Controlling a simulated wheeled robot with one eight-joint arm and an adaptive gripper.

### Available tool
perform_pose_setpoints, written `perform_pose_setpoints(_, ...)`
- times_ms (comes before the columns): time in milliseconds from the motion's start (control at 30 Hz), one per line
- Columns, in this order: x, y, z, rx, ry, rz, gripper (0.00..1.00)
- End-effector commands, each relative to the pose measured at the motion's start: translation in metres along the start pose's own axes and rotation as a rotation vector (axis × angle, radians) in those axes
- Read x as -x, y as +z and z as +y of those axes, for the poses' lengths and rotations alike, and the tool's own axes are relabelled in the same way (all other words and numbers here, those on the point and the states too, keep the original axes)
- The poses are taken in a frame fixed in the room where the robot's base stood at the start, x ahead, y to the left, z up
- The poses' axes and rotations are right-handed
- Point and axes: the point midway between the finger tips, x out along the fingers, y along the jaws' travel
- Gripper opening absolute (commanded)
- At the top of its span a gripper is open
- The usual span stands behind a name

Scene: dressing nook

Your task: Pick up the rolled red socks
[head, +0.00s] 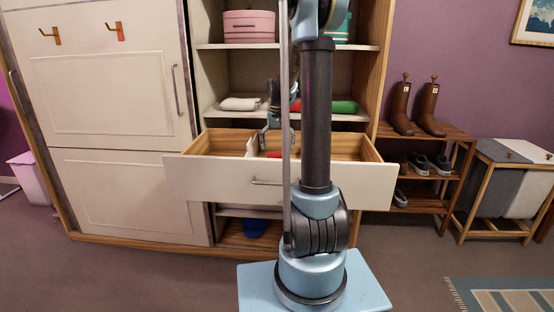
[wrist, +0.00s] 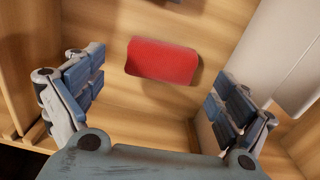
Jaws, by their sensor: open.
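The rolled red socks (wrist: 162,62) lie on the wooden floor of the open drawer (head: 340,145). In the wrist view they sit between and a little beyond my gripper's fingers. My gripper (wrist: 155,95) is open and empty, with a finger on either side and clear space to the socks. In the head view my gripper (head: 276,135) points down into the drawer, and a small red patch of the socks (head: 274,155) shows beside it. My arm hides part of the drawer.
A pale divider (wrist: 285,60) stands close to the right finger in the wrist view. Above the drawer, a shelf holds a folded white cloth (head: 240,103) and a green item (head: 343,107). A shoe rack (head: 425,132) stands to the right.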

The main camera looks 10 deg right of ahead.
Motion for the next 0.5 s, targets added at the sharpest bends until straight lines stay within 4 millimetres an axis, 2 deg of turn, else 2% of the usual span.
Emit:
perform_pose_setpoints(300, -0.039, -0.001, -0.002, 0.0, 0.0, 0.0, 0.94)
perform_pose_setpoints(500, -0.049, -0.001, -0.002, 0.0, 0.0, 0.0, 0.94)
